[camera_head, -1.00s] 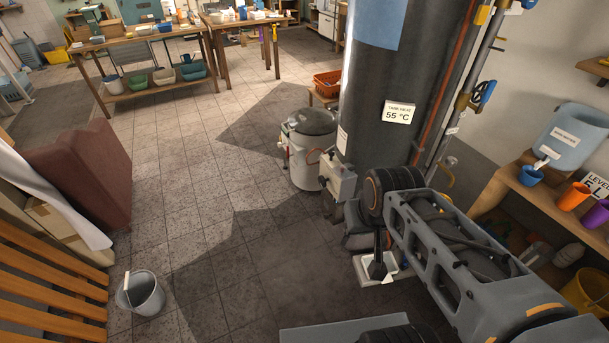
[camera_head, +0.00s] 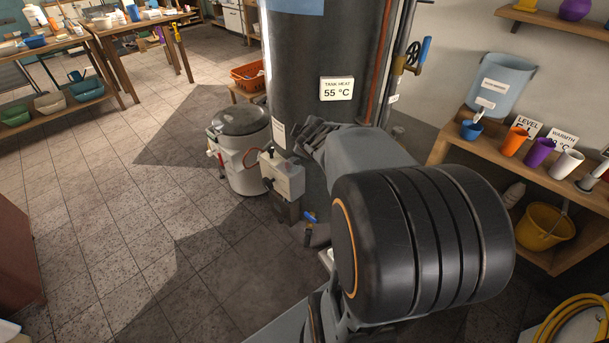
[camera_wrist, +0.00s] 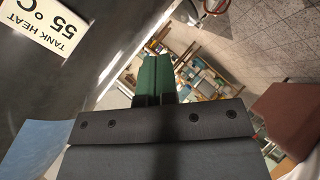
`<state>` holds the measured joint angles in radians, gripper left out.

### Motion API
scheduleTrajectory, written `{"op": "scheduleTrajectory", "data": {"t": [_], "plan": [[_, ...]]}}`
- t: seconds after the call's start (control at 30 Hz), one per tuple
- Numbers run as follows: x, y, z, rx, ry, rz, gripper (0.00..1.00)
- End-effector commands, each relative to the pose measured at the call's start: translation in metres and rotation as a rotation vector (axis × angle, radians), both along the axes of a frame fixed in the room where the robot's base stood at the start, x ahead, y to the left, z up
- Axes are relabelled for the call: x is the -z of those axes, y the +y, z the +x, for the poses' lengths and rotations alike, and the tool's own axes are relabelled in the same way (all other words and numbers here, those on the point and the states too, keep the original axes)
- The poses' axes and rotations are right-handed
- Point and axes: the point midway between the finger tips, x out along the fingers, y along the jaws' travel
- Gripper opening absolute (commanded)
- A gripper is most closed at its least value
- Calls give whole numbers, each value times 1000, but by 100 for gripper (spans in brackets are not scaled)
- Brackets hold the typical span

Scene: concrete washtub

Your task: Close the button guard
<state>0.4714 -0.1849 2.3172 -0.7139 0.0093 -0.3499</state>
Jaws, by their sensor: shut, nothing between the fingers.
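I cannot make out a button guard for certain in either view. A pale grey control box (camera_head: 282,176) with a dark knob on its front stands at the foot of the dark tank (camera_head: 312,60). My gripper (camera_head: 308,133) is in front of the tank's lower part, above and a little right of the box in the head view, apparently apart from it. In the wrist view my gripper (camera_wrist: 154,72) shows its two green fingers pressed together with nothing between them.
A lidded white drum (camera_head: 240,160) stands left of the box. A blue-handled valve (camera_head: 311,218) sits low below my arm. A wooden shelf (camera_head: 470,148) with cups is on the right. The tiled floor at left is clear.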

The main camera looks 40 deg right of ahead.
Motion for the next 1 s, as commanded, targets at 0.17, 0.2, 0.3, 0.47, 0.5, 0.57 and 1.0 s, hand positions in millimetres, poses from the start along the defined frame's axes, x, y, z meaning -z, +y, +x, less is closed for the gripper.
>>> {"op": "scheduleTrajectory", "data": {"t": [0.17,0.2,0.3,0.47,0.5,0.57,1.0], "plan": [[73,-61,22,-335,-33,-299,0],[87,-69,21,-410,-40,-343,0],[118,-84,13,-577,-58,-420,0],[154,-93,-6,-766,-95,-473,0],[159,-94,-9,-797,-104,-478,0],[165,-95,-13,-831,-114,-485,0],[194,-84,38,-877,-128,-488,0]]}}
